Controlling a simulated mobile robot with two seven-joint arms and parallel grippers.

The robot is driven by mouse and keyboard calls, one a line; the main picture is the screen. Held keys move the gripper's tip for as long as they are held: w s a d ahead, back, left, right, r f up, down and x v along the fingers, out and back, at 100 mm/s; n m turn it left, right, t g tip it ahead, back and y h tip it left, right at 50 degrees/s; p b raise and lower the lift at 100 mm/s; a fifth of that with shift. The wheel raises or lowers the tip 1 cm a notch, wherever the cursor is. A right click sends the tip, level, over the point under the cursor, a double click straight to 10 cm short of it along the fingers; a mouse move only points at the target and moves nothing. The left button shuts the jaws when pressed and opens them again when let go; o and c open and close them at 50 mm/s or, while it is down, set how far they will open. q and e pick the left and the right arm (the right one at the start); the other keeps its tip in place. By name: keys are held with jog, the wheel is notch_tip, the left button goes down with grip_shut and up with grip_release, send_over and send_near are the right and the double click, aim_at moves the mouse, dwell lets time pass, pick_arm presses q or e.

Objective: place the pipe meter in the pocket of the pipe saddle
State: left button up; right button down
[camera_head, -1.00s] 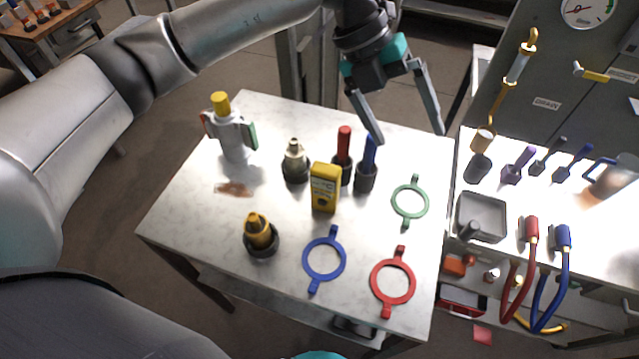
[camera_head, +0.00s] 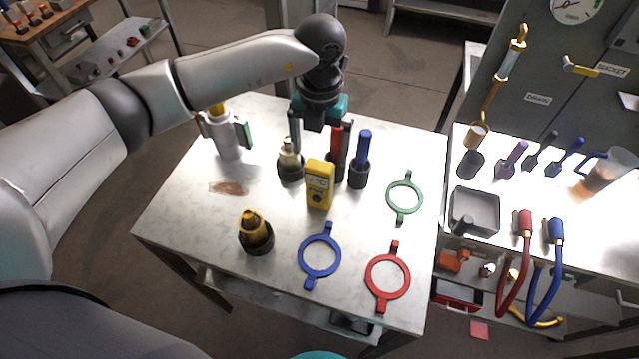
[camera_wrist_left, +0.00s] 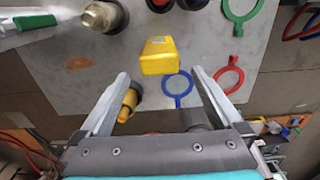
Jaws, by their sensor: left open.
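The yellow meter (camera_head: 319,186), a box with a small display, stands upright on the table in the middle of the head view. In the left wrist view the yellow meter (camera_wrist_left: 159,58) shows beyond and between the fingertips. My left gripper (camera_head: 320,143) is open and empty, behind and above the meter, pointing down at the table. Its spread fingers (camera_wrist_left: 160,76) show in the left wrist view, apart from the meter. I cannot tell for sure which thing is the pipe saddle; a grey-white upright body (camera_head: 228,138) with green and red side pieces stands at the back left. My right gripper is not in view.
A pale dark-based fitting (camera_head: 290,163), a red-handled tool (camera_head: 337,140) and a blue-handled tool (camera_head: 363,150) stand close around the meter. A yellow-tipped piece (camera_head: 254,229) stands at front left. Blue (camera_head: 304,268), red (camera_head: 374,286) and green (camera_head: 391,208) rings lie flat.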

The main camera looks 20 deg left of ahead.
aim_at(320, 165)
pick_arm(q)
notch_tip(320, 165, down, 6)
jog(key=shift+r, duration=0.15)
dwell(0.3)
jog(key=shift+w, duration=0.1)
grip_shut()
dwell(0.6)
